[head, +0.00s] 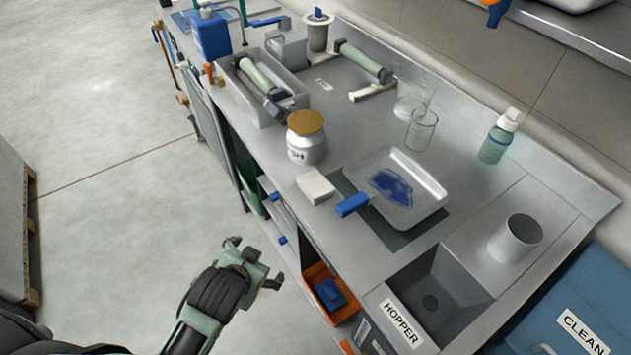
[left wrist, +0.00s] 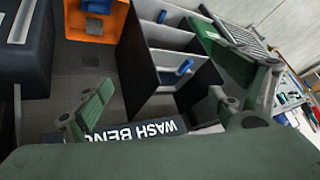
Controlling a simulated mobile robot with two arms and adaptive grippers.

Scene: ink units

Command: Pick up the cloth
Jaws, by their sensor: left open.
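A small white folded cloth (head: 315,187) lies on the grey bench top near its front edge, between the lidded jar and the tray. My left gripper (head: 254,264) is in front of the bench, over the floor side, to the lower left of the cloth and apart from it. Its fingers are spread and empty. In the left wrist view the left gripper (left wrist: 160,97) shows open, facing the bench front with its "WASH BENCH" label; the cloth is not visible there. My right gripper is in neither view.
Close to the cloth stand a jar (head: 306,148) with a brown lid and a white tray (head: 425,205) holding blue liquid, on a green mat (head: 398,238). A blue-handled tool (head: 352,205) is at the tray's edge. An orange bin (head: 318,285) sits below.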

